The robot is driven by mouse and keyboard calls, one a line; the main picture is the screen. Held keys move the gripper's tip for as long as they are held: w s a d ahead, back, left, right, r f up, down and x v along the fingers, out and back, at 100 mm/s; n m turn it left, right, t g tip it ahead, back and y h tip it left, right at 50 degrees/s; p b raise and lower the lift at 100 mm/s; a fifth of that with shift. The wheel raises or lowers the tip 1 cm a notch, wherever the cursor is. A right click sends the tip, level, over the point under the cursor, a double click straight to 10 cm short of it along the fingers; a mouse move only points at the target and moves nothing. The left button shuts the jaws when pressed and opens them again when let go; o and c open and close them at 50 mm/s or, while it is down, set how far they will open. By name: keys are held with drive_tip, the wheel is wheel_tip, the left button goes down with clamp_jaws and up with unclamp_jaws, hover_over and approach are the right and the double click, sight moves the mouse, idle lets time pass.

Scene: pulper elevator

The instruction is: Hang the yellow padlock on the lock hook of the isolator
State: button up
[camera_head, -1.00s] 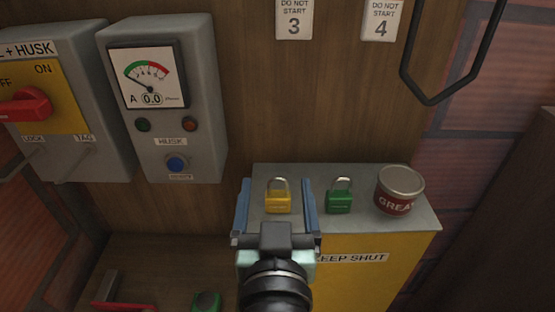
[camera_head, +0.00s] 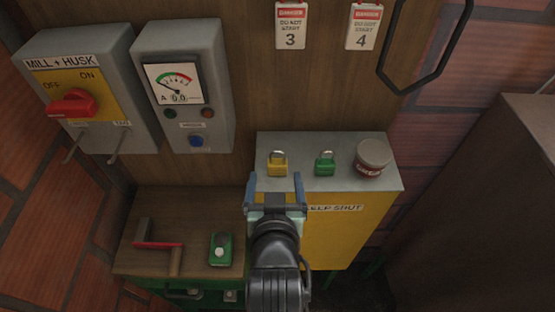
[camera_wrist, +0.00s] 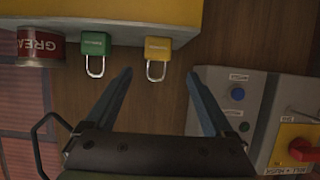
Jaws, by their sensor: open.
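The yellow padlock (camera_head: 277,165) stands upright on the grey top of the yellow cabinet, its shackle up. In the wrist view the yellow padlock (camera_wrist: 158,55) appears upside down, ahead of and between my finger tips. My gripper (camera_head: 276,182) is open and empty, in front of the padlock and apart from it. The isolator (camera_head: 85,90), marked MILL + HUSK, is on the wall at the left, with a red handle (camera_head: 72,104). Two thin metal rods jut out below it; the left one, under a blurred label, appears to be the lock hook (camera_head: 73,153).
A green padlock (camera_head: 325,163) and a grease tin (camera_head: 373,158) stand right of the yellow padlock on the cabinet top (camera_head: 345,181). A grey meter box (camera_head: 190,90) hangs between isolator and cabinet. A lower bench (camera_head: 150,215) holds a red-handled tool and a green object.

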sight(277, 164)
drive_tip(key=shift+d+p+x, duration=0.2)
drive_tip(key=shift+p+x, duration=1.25)
drive_tip(key=shift+x, duration=2.35)
drive_tip(key=shift+f, duration=0.1)
clamp_jaws()
